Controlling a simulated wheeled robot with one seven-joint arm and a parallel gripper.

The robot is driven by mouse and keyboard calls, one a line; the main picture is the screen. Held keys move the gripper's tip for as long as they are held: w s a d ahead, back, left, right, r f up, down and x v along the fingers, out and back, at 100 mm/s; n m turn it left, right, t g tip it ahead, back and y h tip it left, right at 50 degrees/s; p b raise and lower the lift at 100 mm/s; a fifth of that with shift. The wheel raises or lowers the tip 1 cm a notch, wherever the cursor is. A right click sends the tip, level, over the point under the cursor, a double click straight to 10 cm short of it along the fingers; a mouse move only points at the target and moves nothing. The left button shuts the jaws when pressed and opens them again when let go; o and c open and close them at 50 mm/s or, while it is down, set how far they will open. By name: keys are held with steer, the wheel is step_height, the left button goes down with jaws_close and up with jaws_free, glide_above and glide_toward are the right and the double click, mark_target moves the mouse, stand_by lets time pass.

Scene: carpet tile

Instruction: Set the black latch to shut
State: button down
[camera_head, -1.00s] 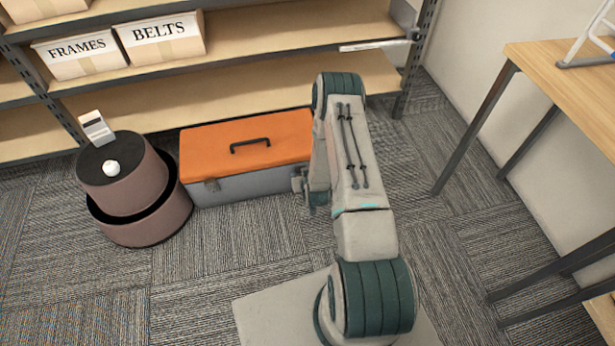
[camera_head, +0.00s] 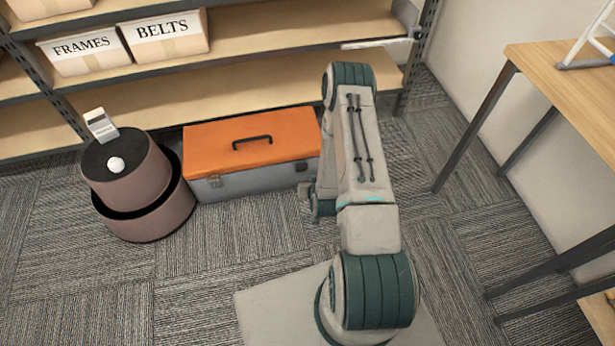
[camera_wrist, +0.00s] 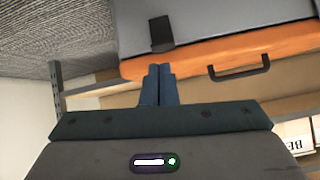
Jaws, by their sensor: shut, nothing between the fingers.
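A toolbox with an orange lid (camera_head: 205,150) and a grey body (camera_head: 255,181) stands on the carpet before the shelf. In the wrist view, which is upside down, the black latch (camera_wrist: 161,33) lies on the grey body (camera_wrist: 215,25), its end close to the edge of the orange lid (camera_wrist: 190,68). I cannot tell if it is engaged. My gripper (camera_wrist: 159,70) is shut and empty, its tips pointing toward the latch and seeming apart from it. In the head view my arm hides most of the gripper. Another latch (camera_head: 215,181) shows at the toolbox's left front.
A round brown two-tier stand (camera_head: 138,190) with a white ball (camera_head: 116,165) and a small white device (camera_head: 101,125) stands left of the toolbox. The shelf (camera_head: 240,95) is behind. A wooden table (camera_head: 560,75) is at right. Carpet in front of the toolbox is clear.

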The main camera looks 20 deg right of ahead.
steer(key=s+a+f+m+b, duration=0.1)
steer(key=s+f+m+b, duration=0.15)
steer(key=m, duration=0.85)
steer(key=s+a+f+m+b, duration=0.1)
steer(key=s+f+m, duration=0.2)
steer(key=m, duration=0.8)
steer(key=w+d+f+m+t+b, duration=0.1)
steer(key=w+d+m+b, duration=0.2)
steer(key=w+m+b, duration=0.4)
steer(key=w+m, duration=0.5)
steer(key=w, duration=0.1)
steer(key=shift+f, duration=0.15)
